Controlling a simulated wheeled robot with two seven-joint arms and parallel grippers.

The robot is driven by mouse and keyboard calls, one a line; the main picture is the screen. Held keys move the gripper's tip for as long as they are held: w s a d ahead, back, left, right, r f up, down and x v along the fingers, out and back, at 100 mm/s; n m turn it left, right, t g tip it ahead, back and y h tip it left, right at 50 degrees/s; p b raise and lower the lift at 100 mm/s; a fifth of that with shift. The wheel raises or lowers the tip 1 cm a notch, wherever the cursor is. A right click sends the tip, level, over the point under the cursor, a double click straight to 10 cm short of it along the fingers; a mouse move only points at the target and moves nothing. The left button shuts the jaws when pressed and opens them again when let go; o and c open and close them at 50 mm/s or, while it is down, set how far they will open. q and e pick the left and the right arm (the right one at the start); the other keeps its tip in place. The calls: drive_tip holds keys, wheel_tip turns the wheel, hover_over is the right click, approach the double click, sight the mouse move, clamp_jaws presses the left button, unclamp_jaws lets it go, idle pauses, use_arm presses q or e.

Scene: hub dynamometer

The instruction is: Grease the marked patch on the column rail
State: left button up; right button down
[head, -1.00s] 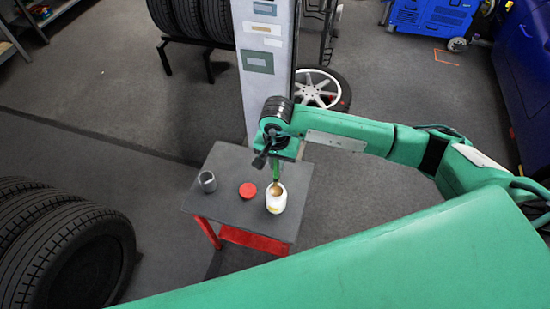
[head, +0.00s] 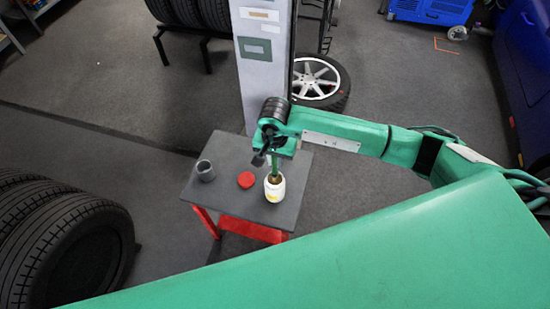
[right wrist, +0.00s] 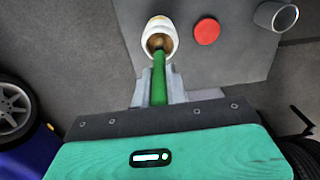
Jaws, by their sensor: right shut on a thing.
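My right gripper (head: 270,160) is above the grey-topped table, shut on the green handle of a brush (right wrist: 159,85). The handle points down into the mouth of an open white jar (head: 274,188) with a yellow label and brown grease inside. The jar also shows in the right wrist view (right wrist: 157,24). The brush's lower end is hidden in the jar. A red lid (head: 246,180) lies beside the jar. My left gripper is not in view.
The small table (head: 235,205) has a red frame and also holds an empty grey cup (head: 205,170). Big tyres (head: 75,245) stand at the left. A wheel (head: 318,80) lies behind the column. Floor left of the table is clear.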

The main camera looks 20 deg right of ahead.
drive_tip(key=shift+f+b, duration=0.5)
idle(0.9)
drive_tip(key=shift+s+f+b, duration=0.1)
drive_tip(key=shift+f+b, duration=0.05)
drive_tip(key=shift+b, duration=0.25)
idle(1.4)
drive_tip(key=shift+r+p, duration=0.35)
drive_tip(key=shift+r, duration=0.55)
drive_tip(key=shift+r+p, duration=0.9)
drive_tip(key=shift+r, duration=1.8)
